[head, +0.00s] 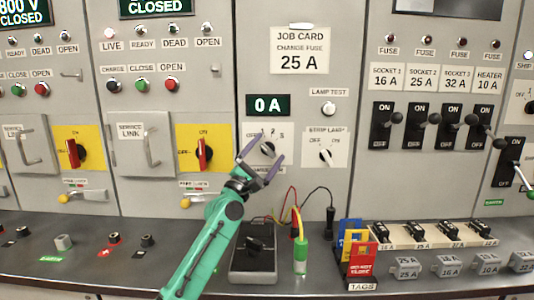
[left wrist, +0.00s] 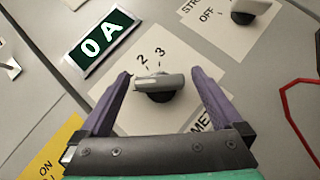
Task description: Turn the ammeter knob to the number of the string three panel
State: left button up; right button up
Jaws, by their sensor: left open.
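The ammeter knob (head: 268,149) is a grey bar on a dark round base, on a white plate below the 0 A display (head: 268,105). The wrist view shows the knob (left wrist: 160,84) with the numbers 2 and 3 above it; the bar lies about level there, and which mark it points at I cannot tell. My left gripper (head: 270,151) is open, its purple fingers on either side of the knob. In the wrist view the gripper (left wrist: 160,74) has gaps on both sides of the bar. My right gripper is not in view.
The strip lamp knob (head: 326,155) is just right of the ammeter plate. Two yellow plates with red handles (head: 203,153) are to the left. A dark tester box (head: 253,258), leads and a tag rack (head: 360,264) are on the bench below. Fuse switches (head: 380,131) are at right.

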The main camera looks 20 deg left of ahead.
pick_arm(q)
jog(key=c, duration=1.4)
jog(key=shift+m, duration=0.3)
jog(key=shift+r+m+g+h+p, duration=0.25)
jog(key=shift+m+g+h+p, duration=0.35)
jog(key=shift+m+g+p, duration=0.7)
jog(key=m+g+p, duration=0.1)
jog(key=m+p, duration=0.1)
jog(key=p, duration=0.1)
jog(key=m+g+p, duration=0.2)
jog(key=p, duration=0.2)
jog(key=m+g+y+p, duration=0.1)
jog(key=m+g+p, duration=0.1)
jog(key=p, duration=0.1)
jog(key=shift+r, duration=0.4)
jog(key=m+g+y+p, duration=0.3)
jog(key=m+p, duration=0.1)
jog(key=p, duration=0.8)
jog(key=shift+f+y, duration=0.15)
jog(key=shift+y, duration=0.15)
jog(key=shift+f+m+g+y+p, duration=0.4)
jog(key=shift+m+y+p, duration=0.1)
jog(key=shift+p, duration=0.65)
